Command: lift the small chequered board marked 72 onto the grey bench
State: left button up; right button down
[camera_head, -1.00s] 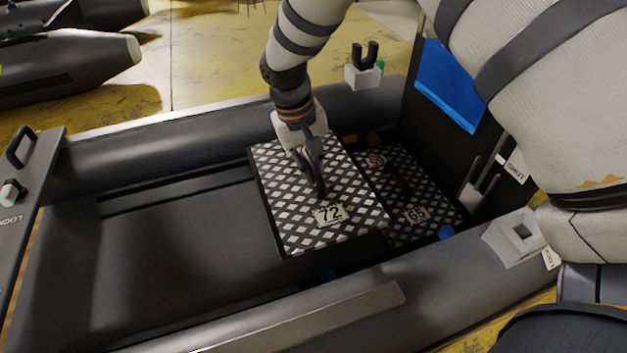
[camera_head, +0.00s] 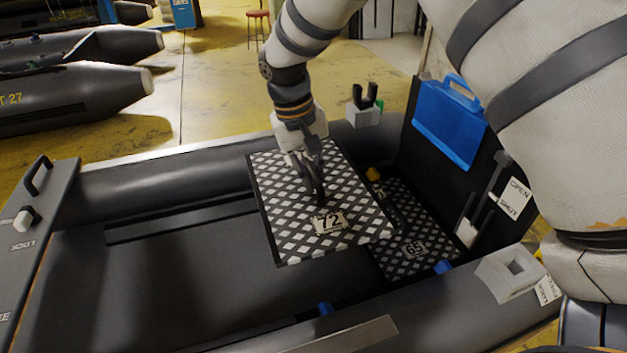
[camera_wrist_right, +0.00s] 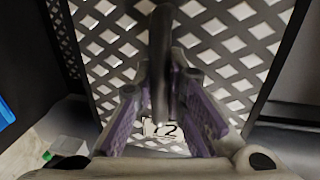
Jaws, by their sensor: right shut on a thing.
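The small chequered board marked 72 (camera_head: 290,222) is in the middle of the head view, raised inside the dark inflatable boat and overlapping the board marked 65. My right gripper (camera_head: 316,188) is shut on the dark handle at the board's middle. In the right wrist view the gripper (camera_wrist_right: 158,100) has its purple-padded fingers on both sides of the handle bar, with the chequered surface (camera_wrist_right: 115,42) and the 72 label behind. The grey bench (camera_head: 45,235), with a handle and a white knob, crosses the boat at the left. My left gripper is not in view.
A second chequered board marked 65 (camera_head: 412,262) lies lower, right of board 72. The boat's side tubes (camera_head: 170,182) border the space. A blue case (camera_head: 447,125) hangs on the dark transom at the right. The boat floor (camera_head: 170,270) between bench and board is clear.

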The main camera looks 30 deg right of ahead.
aim_at(312, 170)
jog(key=shift+r, duration=4.05)
